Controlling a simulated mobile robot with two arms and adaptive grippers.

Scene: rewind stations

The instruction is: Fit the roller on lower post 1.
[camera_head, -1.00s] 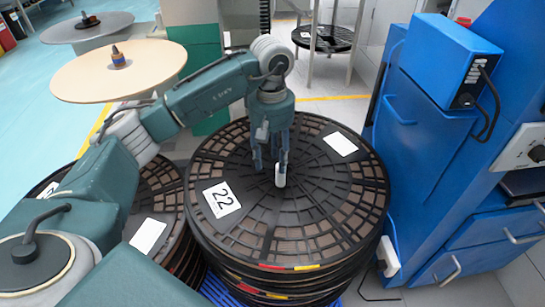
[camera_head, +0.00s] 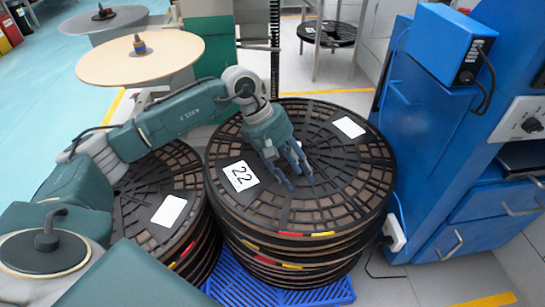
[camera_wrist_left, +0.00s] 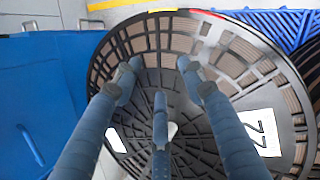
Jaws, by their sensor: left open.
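My left gripper (camera_head: 297,178) is open, with three blue-grey fingers spread and tilted over the top reel of the middle stack. In the left wrist view the fingers (camera_wrist_left: 159,78) reach over the same black slotted reel (camera_wrist_left: 150,45). A small white piece (camera_wrist_left: 174,130), perhaps the roller, shows partly behind the middle finger, near the reel's centre. I cannot tell whether it touches the finger. In the head view it is hidden by the gripper. I cannot make out lower post 1. My right gripper is not in view.
The reel stack (camera_head: 340,175), labelled 22, stands on a blue pallet (camera_head: 235,285). A second stack (camera_head: 140,195) is close at its left. A blue machine (camera_head: 425,140) stands at the right. A tan round disc (camera_head: 180,55) with a short post is behind my arm.

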